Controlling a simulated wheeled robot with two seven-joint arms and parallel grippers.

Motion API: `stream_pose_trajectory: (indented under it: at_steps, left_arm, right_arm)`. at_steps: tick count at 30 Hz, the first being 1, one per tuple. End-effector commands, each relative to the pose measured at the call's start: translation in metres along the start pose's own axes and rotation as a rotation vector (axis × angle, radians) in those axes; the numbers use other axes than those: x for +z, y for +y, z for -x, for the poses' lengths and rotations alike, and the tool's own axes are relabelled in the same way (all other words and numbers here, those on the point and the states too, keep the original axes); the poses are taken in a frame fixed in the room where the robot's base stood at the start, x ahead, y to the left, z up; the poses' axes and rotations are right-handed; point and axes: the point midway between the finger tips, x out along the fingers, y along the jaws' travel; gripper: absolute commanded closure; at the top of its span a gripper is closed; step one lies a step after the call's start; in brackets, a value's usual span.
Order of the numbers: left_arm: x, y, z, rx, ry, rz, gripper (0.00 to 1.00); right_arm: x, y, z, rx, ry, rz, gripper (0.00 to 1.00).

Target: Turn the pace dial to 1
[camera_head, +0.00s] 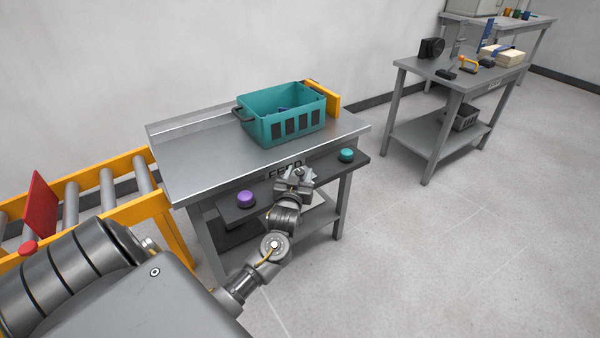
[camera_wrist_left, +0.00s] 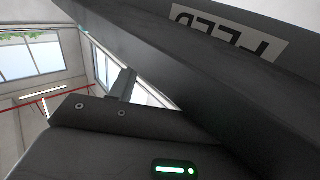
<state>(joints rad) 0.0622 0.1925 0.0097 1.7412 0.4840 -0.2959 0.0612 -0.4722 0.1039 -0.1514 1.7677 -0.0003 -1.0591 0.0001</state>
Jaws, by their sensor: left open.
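No pace dial can be made out in either view. In the head view, a grey bench (camera_head: 190,180) has a dark front ledge (camera_head: 325,167) with a purple knob (camera_head: 245,198) on its left part and a teal knob (camera_head: 346,155) near its right end. My left gripper (camera_head: 301,174) is open at the ledge between the two knobs, in front of a label reading FEED (camera_head: 286,167). It hides the ledge's middle. The left wrist view shows the label (camera_wrist_left: 225,38) upside down above a dark slab. My right gripper is not in view.
A teal crate (camera_head: 308,117) stands on the bench, with a yellow part behind its right side. A yellow roller conveyor (camera_head: 125,168) with a red plate (camera_head: 38,207) is at the left. Another bench (camera_head: 400,66) stands at the right. Open floor lies right of the bench.

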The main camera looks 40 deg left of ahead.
Motion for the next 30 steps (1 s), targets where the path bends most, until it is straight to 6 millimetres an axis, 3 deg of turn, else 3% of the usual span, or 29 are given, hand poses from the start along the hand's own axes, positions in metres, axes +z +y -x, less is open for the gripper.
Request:
stream_pose_trajectory:
  at_steps: [6, 14, 24, 30]
  left_arm:
    - [0.0003, 0.0, -0.014, 0.0, -0.001, 0.001, 0.52]
    - [0.0, -0.0001, -0.0146, 0.0, -0.001, 0.001, 0.52]
    - [0.0001, -0.0001, -0.0144, 0.0, -0.001, 0.001, 0.94]
    - [-0.0006, 0.0002, -0.0144, -0.017, -0.001, 0.003, 0.94]
  right_arm:
    - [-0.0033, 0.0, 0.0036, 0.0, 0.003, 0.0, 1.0]
    - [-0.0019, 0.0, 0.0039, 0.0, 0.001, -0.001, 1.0]
    - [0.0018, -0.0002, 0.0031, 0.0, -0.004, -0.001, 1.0]
    - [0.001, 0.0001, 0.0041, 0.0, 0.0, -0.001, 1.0]
